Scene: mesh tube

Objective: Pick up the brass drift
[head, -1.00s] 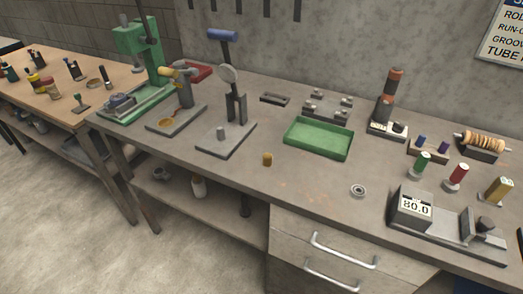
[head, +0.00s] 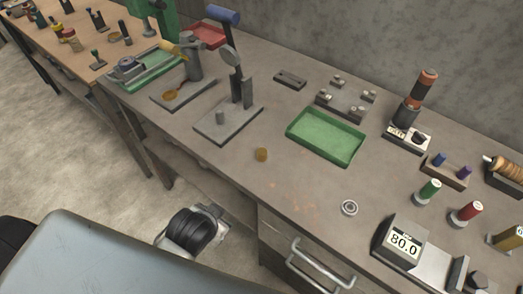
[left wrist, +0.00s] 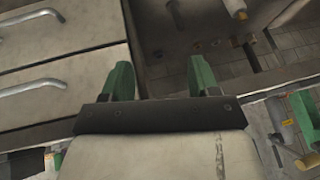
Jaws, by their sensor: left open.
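A short brass-coloured cylinder (head: 261,155), which looks like the brass drift, stands upright on the grey workbench (head: 225,160) near its front edge, left of the green tray. My left gripper (left wrist: 160,80) shows in the left wrist view with its two green fingers wide apart and nothing between them. It is in front of the bench's front, by the drawers and the open lower shelf. In the head view part of my left arm is at the lower left, below the bench edge, and its fingertips cannot be made out. The cylinder is not visible in the left wrist view. My right gripper is not in view.
A green tray (head: 325,136) lies right of the cylinder, and a bearing ring (head: 349,208) nearer the front. A press with a blue handle (head: 223,15) stands behind left. A gauge reading 80.0 (head: 403,243) is at front right. Drawer handles (head: 318,264) stick out below.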

